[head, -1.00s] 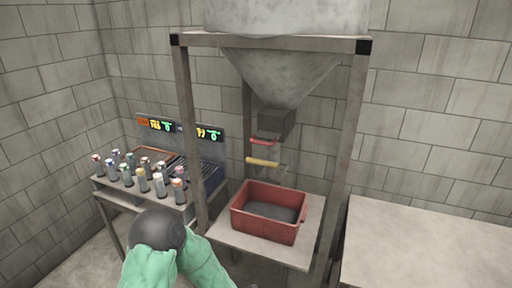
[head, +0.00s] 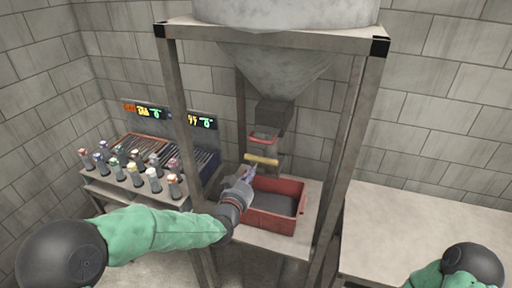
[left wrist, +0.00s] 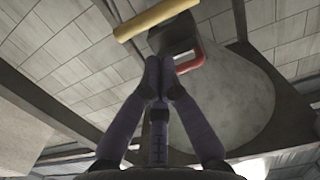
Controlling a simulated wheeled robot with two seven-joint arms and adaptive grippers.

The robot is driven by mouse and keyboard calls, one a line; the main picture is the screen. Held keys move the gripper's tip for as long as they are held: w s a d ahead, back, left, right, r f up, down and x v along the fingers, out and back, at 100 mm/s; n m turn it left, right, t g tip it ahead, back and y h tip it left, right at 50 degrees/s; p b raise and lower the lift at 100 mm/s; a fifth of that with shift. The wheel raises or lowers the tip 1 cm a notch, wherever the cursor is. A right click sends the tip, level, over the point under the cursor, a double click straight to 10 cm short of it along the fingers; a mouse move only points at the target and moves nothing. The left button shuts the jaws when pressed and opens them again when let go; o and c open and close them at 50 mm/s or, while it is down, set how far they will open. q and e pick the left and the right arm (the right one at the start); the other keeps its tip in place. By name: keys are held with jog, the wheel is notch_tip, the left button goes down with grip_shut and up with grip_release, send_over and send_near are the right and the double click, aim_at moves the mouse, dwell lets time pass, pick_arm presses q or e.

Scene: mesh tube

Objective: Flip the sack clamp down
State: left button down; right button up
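The hopper's square grey spout (head: 274,113) has a red handle-like piece (head: 263,139) and, below it, a yellow bar (head: 261,160). I take these as clamp parts, but cannot tell which is the sack clamp. My left gripper (head: 253,172) is just under the yellow bar, above the red bin. In the left wrist view its fingertips (left wrist: 160,62) are together, with nothing visible between them. There the yellow bar (left wrist: 155,18) crosses ahead of them and the red handle (left wrist: 191,58) is to their right. Contact cannot be told. My right gripper is out of view.
A red bin (head: 276,222) stands on the shelf under the grey hopper (head: 275,66). Metal frame posts (head: 187,150) flank the spout. A rack of several capped bottles (head: 136,172) stands at left. The table (head: 425,235) at right is clear where visible.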

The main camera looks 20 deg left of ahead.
pick_arm(q)
jog(key=shift+a+r, duration=0.1)
jog(key=shift+r, duration=0.45)
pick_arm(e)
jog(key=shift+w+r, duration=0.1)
pick_arm(q)
jog(key=shift+w, duration=0.1)
jog(key=w, duration=0.9)
jog(key=shift+w+f, duration=0.25)
jog(key=shift+w, duration=0.15)
jog(key=shift+f, duration=0.2)
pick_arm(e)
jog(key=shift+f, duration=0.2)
